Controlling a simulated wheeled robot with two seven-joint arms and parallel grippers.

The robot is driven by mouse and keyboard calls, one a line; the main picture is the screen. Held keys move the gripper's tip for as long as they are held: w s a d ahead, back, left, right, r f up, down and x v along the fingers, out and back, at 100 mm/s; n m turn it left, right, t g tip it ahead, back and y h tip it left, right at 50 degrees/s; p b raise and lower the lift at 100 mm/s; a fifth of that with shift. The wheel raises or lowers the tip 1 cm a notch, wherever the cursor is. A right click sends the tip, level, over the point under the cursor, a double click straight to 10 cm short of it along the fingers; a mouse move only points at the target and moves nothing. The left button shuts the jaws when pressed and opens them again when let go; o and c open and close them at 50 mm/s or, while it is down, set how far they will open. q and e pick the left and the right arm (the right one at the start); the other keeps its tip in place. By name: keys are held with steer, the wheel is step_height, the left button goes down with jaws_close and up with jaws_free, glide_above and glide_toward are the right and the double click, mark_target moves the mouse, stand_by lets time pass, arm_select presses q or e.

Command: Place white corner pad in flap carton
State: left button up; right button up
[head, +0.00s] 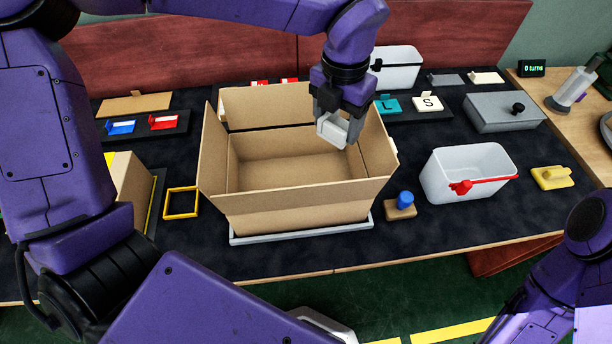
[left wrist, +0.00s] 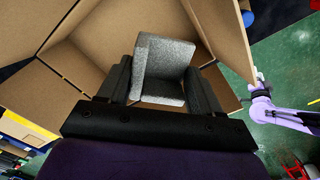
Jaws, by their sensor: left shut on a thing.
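The white corner pad (head: 331,133) is an L-shaped foam-like piece. My left gripper (head: 340,112) is shut on it and holds it over the right part of the open flap carton (head: 290,205). In the left wrist view the pad (left wrist: 163,62) sits between the two black fingers (left wrist: 160,85), with the carton's brown walls (left wrist: 75,45) around it. The carton stands upright with its flaps spread outward, and its visible floor looks empty. My right arm shows at the lower right of the head view, but its gripper is not seen there.
A grey tray edge (head: 300,233) lies under the carton. A blue-knobbed block (head: 401,206) and a white bin with a red latch (head: 466,174) stand to the right. A yellow frame (head: 181,203) lies to the left. A grey lidded box (head: 503,112) is at the back right.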

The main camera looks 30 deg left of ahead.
mark_target(340, 128)
arm_select(q)
steer(key=f, duration=0.1)
steer(key=w+f, duration=0.1)
steer(key=f+b, duration=0.1)
steer(key=shift+w, duration=0.25)
steer(key=f, duration=1.7)
steer(key=shift+s+f, duration=0.25)
steer(key=shift+w+f, duration=0.1)
steer(key=shift+f, duration=0.05)
arm_select(e)
steer(key=shift+a+x, duration=0.25)
steer(key=shift+x, duration=0.95)
arm_select(q)
steer(key=shift+f, duration=0.1)
arm_select(e)
steer(key=shift+f, duration=0.15)
arm_select(q)
steer(key=o, duration=1.1)
step_height(340, 128, up, 12)
steer(key=shift+r, duration=0.15)
arm_select(e)
steer(key=shift+r, duration=0.3)
